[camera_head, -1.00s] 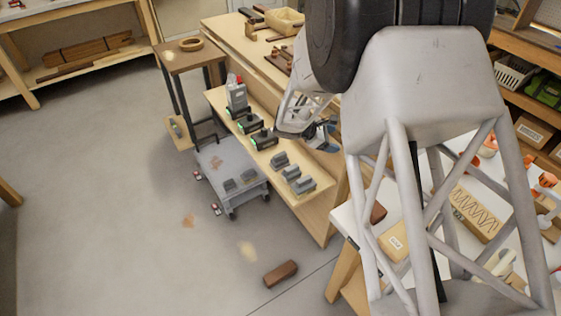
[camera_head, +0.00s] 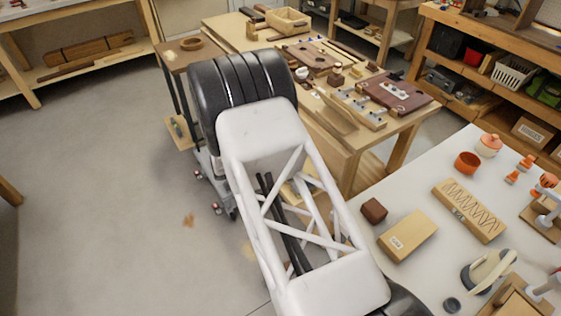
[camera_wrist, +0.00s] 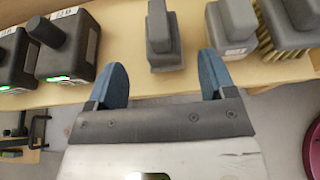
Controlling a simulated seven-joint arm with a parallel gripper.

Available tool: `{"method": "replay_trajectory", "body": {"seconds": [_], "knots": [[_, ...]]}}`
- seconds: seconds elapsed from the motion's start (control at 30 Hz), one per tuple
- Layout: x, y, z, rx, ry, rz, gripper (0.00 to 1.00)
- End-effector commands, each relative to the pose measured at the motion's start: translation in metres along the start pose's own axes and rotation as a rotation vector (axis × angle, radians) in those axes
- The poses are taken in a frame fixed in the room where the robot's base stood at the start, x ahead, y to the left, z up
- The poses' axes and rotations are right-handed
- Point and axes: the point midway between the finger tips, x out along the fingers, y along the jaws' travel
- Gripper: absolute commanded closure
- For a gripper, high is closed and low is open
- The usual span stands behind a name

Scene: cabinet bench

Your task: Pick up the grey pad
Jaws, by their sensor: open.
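In the wrist view, a grey pad (camera_wrist: 165,38) with a raised narrow grip stands on the light wooden shelf (camera_wrist: 150,88), ahead of my gripper and between the lines of its fingers. My gripper (camera_wrist: 162,68) is open, with two blue fingers spread and nothing held. The fingertips lie close to the pad's near end on either side; I cannot tell their height relative to it. A second grey block of similar shape (camera_wrist: 234,28) sits just right, near the right fingertip. In the head view, my arm hides the gripper and the pad.
In the wrist view, a bristled grey block (camera_wrist: 290,28) stands farther right. Dark charger-like units (camera_wrist: 60,55) with green lights stand left. A dark clamp-like tool (camera_wrist: 32,135) shows lower left. In the head view, a white table (camera_head: 425,280) with several items stands right; the floor at left is clear.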

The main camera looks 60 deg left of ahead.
Motion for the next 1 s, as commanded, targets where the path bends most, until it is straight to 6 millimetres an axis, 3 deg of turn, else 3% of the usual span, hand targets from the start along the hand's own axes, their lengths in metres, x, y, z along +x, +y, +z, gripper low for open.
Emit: {"method": "replay_trajectory", "body": {"seconds": [0.27, 0.6, 1.0], "knots": [[0.004, 0.0, 0.0, 0.001, 0.0, -0.001, 0.23], [0.026, 0.0, 0.0, 0.001, 0.0, -0.001, 0.23], [0.029, -0.001, 0.001, 0.001, 0.0, -0.002, 0.23]]}}
